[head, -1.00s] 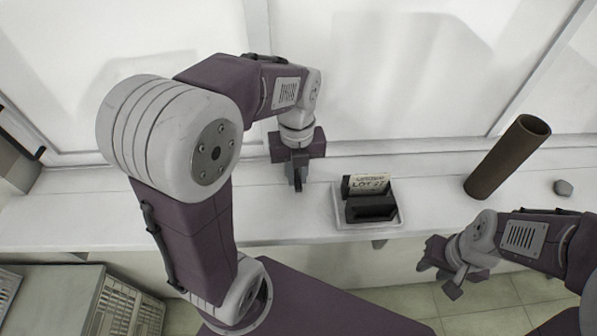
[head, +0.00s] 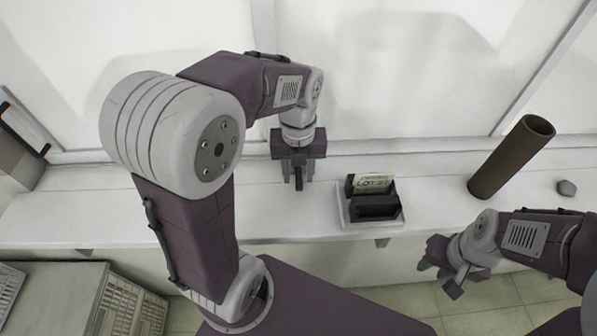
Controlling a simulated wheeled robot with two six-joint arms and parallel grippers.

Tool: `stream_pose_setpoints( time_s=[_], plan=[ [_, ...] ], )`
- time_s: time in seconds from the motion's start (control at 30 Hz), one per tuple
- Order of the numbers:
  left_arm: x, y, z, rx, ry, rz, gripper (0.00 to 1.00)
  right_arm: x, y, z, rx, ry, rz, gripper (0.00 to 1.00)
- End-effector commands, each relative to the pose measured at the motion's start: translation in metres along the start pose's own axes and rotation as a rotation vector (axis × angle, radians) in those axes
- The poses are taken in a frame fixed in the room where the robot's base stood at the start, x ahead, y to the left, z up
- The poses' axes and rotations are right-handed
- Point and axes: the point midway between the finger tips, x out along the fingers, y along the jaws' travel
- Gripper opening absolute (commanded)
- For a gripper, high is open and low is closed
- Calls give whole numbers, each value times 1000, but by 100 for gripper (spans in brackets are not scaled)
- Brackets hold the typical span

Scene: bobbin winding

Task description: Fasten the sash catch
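My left gripper (head: 298,180) points down over the white sill (head: 130,210), close to the bottom rail of the window sash (head: 390,148). Its two fingers show apart, with a narrow dark piece between their tips. I cannot tell whether that piece is the sash catch or whether the fingers touch it. No catch shows clearly elsewhere; the gripper and wrist cover that part of the rail. My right gripper (head: 450,276) hangs in front of the sill at lower right, with its fingers apart and nothing between them.
A white tray (head: 347,216) with a dark holder (head: 376,207) and a lot card (head: 374,181) stands right of my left gripper. A brown tube (head: 511,158) and a grey stone-like lump (head: 567,188) are farther right. A crate (head: 125,306) is at lower left.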

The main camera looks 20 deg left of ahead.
Motion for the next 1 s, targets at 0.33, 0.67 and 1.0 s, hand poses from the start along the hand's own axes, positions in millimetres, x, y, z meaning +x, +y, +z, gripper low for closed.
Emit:
stream_pose_setpoints(
  time_s=[0.33,0.67,1.0],
  plan=[
    [-13,-1,1,-1,-4,-3,38,4,0,0,0,0,0,33],
    [-80,0,1,-1,-2,-2,38,14,0,1,0,0,0,33],
    [-91,1,0,-1,1,0,38,14,0,1,0,0,0,33]
  ],
)
